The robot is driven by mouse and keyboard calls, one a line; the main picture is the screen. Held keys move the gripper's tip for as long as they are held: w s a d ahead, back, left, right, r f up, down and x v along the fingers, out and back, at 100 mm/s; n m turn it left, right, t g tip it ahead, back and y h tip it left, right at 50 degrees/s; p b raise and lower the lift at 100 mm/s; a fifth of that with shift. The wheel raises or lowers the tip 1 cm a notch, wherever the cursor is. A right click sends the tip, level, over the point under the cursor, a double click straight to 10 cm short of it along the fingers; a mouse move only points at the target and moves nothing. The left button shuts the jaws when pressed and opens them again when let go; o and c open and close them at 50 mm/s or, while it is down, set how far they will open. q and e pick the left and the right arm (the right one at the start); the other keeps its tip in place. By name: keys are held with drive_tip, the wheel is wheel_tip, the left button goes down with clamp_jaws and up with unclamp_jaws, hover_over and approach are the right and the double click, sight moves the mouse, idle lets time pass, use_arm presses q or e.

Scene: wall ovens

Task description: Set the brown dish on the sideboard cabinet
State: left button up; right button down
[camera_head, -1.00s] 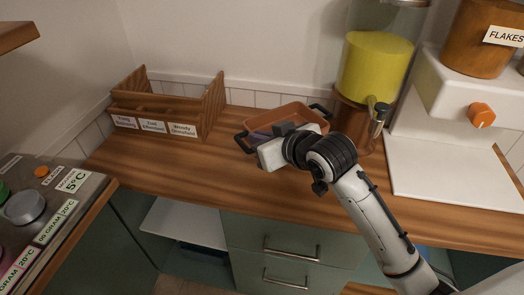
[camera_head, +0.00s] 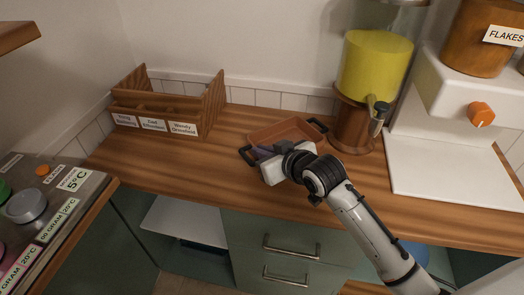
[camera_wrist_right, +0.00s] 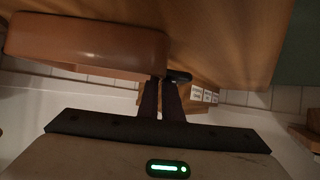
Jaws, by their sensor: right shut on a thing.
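The brown dish (camera_head: 290,130) is a shallow rectangular pan with a black handle at each end. It is at the wooden sideboard top (camera_head: 220,170), between the wooden rack and the yellow dispenser; whether it touches the top is hard to tell. My right gripper (camera_head: 268,158) is at the dish's near side and hides part of it. In the right wrist view the dish (camera_wrist_right: 85,45) is at the upper left, and the dark fingers (camera_wrist_right: 161,98) are close together at its edge, by a black handle, shut on the dish. My left gripper is not in view.
A wooden rack (camera_head: 165,112) with name labels stands at the back left. A dispenser with yellow contents (camera_head: 375,70) and a white machine (camera_head: 460,100) stand right of the dish. A control panel (camera_head: 50,205) is at the left. The wood in front of the rack is clear.

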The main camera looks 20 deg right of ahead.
drive_tip(key=shift+r, duration=0.1)
drive_tip(key=c, duration=2.4)
unclamp_jaws()
drive_tip(key=shift+f, duration=0.25)
drive_tip(key=o, duration=0.5)
drive_tip(key=shift+c, duration=0.2)
drive_tip(key=shift+r, duration=0.1)
